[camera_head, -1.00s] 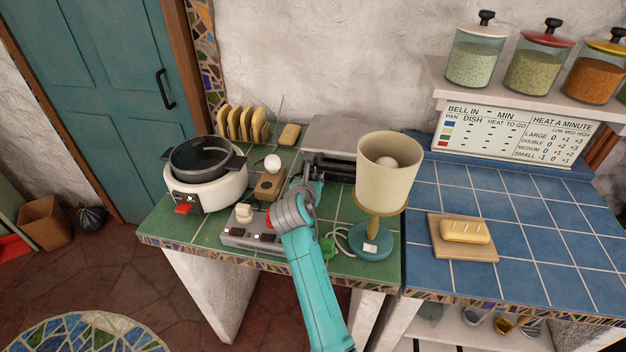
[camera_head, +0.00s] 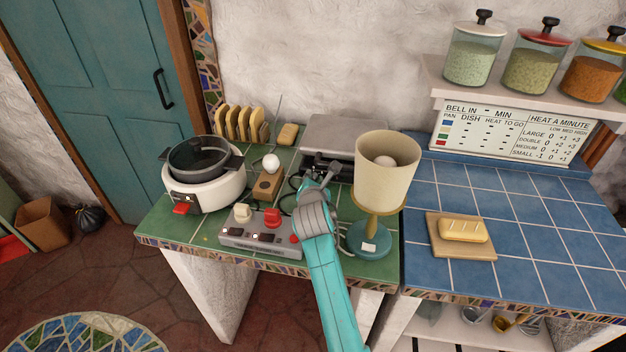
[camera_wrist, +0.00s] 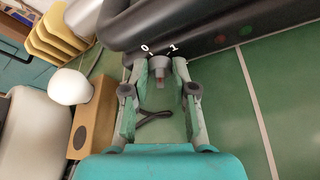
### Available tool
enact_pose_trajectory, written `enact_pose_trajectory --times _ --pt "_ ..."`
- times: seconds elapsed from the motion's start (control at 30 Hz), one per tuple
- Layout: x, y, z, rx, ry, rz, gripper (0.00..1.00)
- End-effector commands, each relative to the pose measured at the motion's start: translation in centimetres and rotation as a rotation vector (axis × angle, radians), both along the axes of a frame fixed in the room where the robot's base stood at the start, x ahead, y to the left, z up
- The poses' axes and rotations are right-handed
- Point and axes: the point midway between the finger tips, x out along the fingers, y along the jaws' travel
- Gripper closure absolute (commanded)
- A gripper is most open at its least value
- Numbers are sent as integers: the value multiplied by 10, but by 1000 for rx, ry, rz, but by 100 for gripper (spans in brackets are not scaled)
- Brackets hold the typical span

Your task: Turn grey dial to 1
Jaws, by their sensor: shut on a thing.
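The grey dial (camera_wrist: 158,62) sits on the front of a dark appliance (camera_wrist: 200,28), below white marks 0 and 1, in the wrist view. My gripper (camera_wrist: 158,76) is shut on the dial, one fingertip on each side. In the head view, my gripper (camera_head: 318,182) is at the front of the grey-topped appliance (camera_head: 345,130), and the dial is hidden there by my arm.
A lamp (camera_head: 387,170) stands close to the right of my arm. A control box (camera_head: 262,240) with switches is to the left, with a wooden block (camera_head: 267,186) bearing a white ball behind it. A white cooker (camera_head: 205,190) is at the far left.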

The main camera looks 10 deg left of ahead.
Motion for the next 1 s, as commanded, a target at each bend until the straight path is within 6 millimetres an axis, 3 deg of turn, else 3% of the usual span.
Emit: enact_pose_trajectory --times 0.47,0.5,0.6,1.0 --pt "0 0 0 22 0 0 100" --pt "0 0 0 21 0 1 71" --pt "0 0 0 21 -1 0 49" --pt "0 1 0 -24 1 0 49"
